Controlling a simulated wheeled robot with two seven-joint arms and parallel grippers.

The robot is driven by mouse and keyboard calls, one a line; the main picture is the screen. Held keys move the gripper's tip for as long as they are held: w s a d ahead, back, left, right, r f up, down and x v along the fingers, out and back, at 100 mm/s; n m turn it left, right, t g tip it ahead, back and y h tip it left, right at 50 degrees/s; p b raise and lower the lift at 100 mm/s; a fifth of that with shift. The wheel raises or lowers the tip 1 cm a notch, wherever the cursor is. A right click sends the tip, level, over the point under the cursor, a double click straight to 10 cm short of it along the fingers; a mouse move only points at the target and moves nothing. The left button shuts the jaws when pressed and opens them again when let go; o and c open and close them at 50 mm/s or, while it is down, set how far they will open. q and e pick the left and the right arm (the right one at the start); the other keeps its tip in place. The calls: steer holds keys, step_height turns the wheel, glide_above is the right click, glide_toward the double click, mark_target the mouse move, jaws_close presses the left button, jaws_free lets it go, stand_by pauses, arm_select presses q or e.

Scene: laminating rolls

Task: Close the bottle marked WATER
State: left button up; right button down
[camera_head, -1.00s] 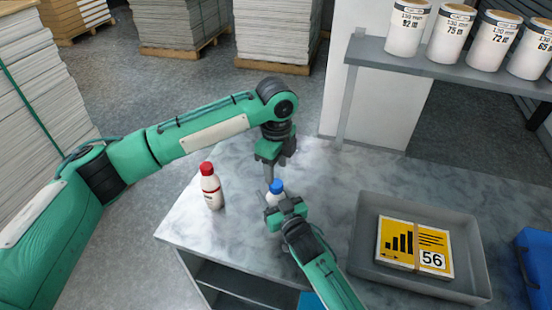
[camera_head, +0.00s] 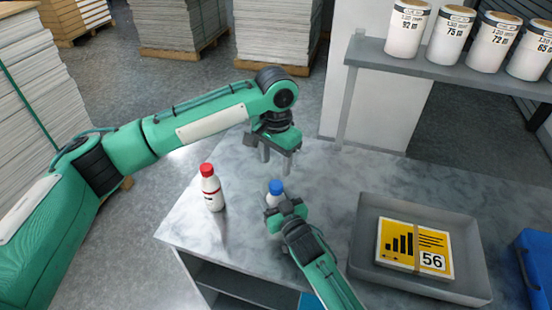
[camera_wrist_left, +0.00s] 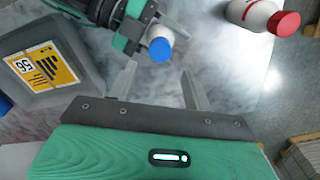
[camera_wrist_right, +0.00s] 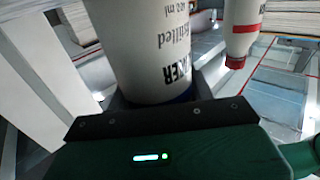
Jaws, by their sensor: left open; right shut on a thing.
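A white bottle (camera_head: 272,200) with a blue cap (camera_head: 276,187) stands upright on the table. The cap sits on its top, also in the left wrist view (camera_wrist_left: 160,50); how tight it is I cannot tell. My right gripper (camera_head: 280,213) is shut around the bottle's body. In the right wrist view the bottle (camera_wrist_right: 148,40) shows upside-down print, with "distilled" partly readable; the main word is cut off. My left gripper (camera_head: 277,158) is open and empty, above and behind the cap, with its fingers pointing down and apart from it.
A white bottle with a red cap (camera_head: 211,188) stands to the left near the table edge. A grey tray (camera_head: 365,235) with a yellow card pack (camera_head: 400,245) lies to the right. A shelf (camera_head: 400,60) with white tubs is at the back right.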

mark_target(276, 185)
stand_by(0.4)
arm_select(q)
steer(key=shift+f, duration=4)
steer(key=c, duration=1)
steer(key=o, duration=1.2)
steer(key=shift+c, duration=0.2)
